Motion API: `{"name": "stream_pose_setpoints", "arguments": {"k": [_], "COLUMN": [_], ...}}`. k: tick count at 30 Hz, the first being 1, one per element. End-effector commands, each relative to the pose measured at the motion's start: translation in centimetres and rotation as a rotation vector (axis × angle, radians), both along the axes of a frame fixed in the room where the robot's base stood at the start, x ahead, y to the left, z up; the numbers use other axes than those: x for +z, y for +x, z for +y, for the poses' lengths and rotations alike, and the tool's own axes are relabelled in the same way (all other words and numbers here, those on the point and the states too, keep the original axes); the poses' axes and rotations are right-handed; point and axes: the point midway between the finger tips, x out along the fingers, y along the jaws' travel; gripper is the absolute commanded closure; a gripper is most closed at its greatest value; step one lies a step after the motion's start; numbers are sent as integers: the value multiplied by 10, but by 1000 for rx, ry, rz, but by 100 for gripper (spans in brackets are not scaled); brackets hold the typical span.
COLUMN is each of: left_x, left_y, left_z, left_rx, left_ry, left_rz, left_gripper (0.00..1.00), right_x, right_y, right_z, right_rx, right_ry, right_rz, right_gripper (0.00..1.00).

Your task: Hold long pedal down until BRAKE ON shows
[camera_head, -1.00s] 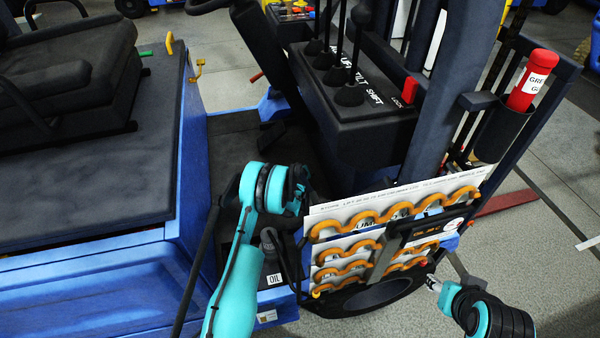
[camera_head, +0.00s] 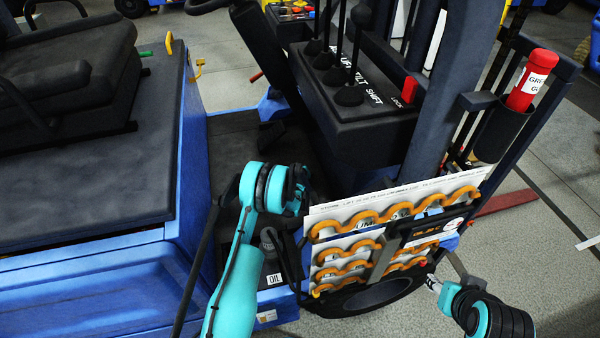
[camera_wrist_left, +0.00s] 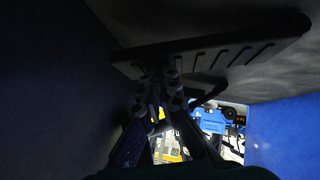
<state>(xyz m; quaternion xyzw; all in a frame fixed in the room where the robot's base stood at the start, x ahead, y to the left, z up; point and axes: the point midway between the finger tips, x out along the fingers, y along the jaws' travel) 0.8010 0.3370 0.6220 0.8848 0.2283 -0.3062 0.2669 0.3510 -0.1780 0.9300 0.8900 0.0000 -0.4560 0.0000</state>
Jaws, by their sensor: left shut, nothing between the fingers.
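The long pedal (camera_wrist_left: 225,48) is a wide dark bar with slanted ridges across the upper part of the left wrist view. My left gripper (camera_wrist_left: 157,80) is shut and empty, its fingertips at the lower left edge of the pedal in that view. I cannot tell whether they press on it. In the head view my left arm reaches down beside the footwell, and its gripper is hidden. My right gripper (camera_head: 432,284) shows only partly at the lower right, near the rack, too small to tell its jaws. No BRAKE ON sign is readable.
A lever console (camera_head: 350,115) with black knobs and a red lock lever stands above the footwell. A document rack (camera_head: 395,245) with orange wavy strips stands right of my left arm. A red grease tube (camera_head: 531,80) sits in a holder. The blue bodywork (camera_head: 100,290) fills the left.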

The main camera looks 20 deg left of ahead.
Motion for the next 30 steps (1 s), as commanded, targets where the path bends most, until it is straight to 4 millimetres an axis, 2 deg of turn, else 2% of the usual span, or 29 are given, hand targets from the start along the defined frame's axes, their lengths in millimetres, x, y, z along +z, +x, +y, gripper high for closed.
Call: {"name": "stream_pose_setpoints", "arguments": {"k": [1, 4, 8, 12, 18, 24, 30], "left_x": [0, 14, 42, 67, 94, 107, 108], "left_y": [0, 0, 1, -22, -50, -65, -68], "left_z": [-6, -2, 5, -3, -12, -18, -18], "left_rx": [-5, -5, -6, -7, -5, -5, -4], "left_ry": [-9, -8, -4, -3, -1, 1, 0], "left_rz": [5, 2, 0, -2, -3, -3, -4], "left_gripper": [100, 100, 100, 100, 100, 100, 100], "right_x": [1, 7, 18, 31, 45, 50, 50], "right_y": [0, 0, 0, 0, 0, 0, 0], "right_z": [0, 0, 0, 0, 0, 0, 0], "right_rx": [0, 0, 0, 0, 0, 0, 0], "right_ry": [0, 0, 0, 0, 0, 0, 0], "right_rz": [0, 0, 0, 0, 0, 0, 0], "right_gripper": [56, 56, 56, 56, 56, 56, 56]}}
